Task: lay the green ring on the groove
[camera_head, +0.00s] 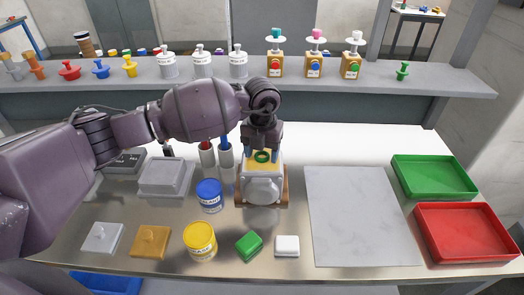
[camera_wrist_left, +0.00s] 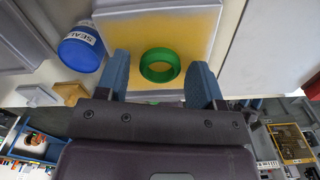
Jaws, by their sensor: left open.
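The green ring (camera_head: 262,156) lies on the yellow top of a grey unit with a brown base (camera_head: 243,198). In the left wrist view the ring (camera_wrist_left: 146,68) shows on the yellow surface (camera_wrist_left: 195,25), with no groove that I can make out. My left gripper (camera_head: 262,144) is just over the unit, pointing down. Its blue fingers (camera_wrist_left: 161,68) are open, one on each side of the ring, with a small gap on both sides. My right gripper is not in view.
A blue jar (camera_head: 209,196) and a yellow jar (camera_head: 200,242) stand left of the unit. A green block (camera_head: 249,246) and a white block (camera_head: 287,246) lie in front. A pale slab (camera_head: 360,215), green tray (camera_head: 435,177) and red tray (camera_head: 466,232) are right.

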